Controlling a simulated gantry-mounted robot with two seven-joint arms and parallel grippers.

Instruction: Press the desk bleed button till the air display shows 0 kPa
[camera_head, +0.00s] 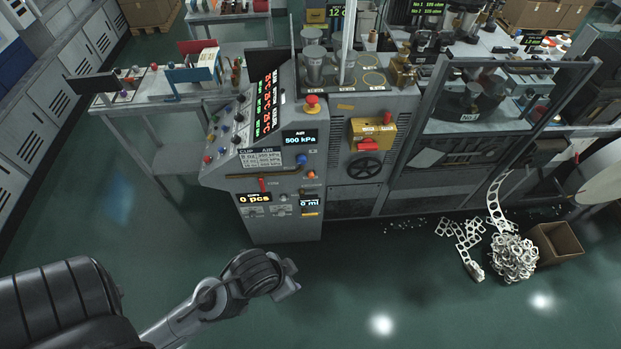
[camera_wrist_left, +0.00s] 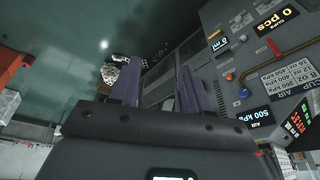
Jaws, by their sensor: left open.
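The desk's air display (camera_head: 300,139) reads 500 kPa. It also shows in the left wrist view (camera_wrist_left: 257,117). A small blue button (camera_head: 301,159) sits just below the display, and it shows in the left wrist view (camera_wrist_left: 243,93) too. An orange knob (camera_head: 311,174) is below it. I cannot read a label that names the bleed button. My left gripper (camera_head: 288,280) is in front of and below the desk, apart from it. In the left wrist view its two fingers (camera_wrist_left: 158,88) are spread with nothing between them. My right gripper is not in view.
A red mushroom button (camera_head: 312,101) stands on top of the desk (camera_head: 270,224). A pile of punched scrap (camera_head: 513,258) and an open carton (camera_head: 556,243) lie on the floor at right. The floor before the desk is clear.

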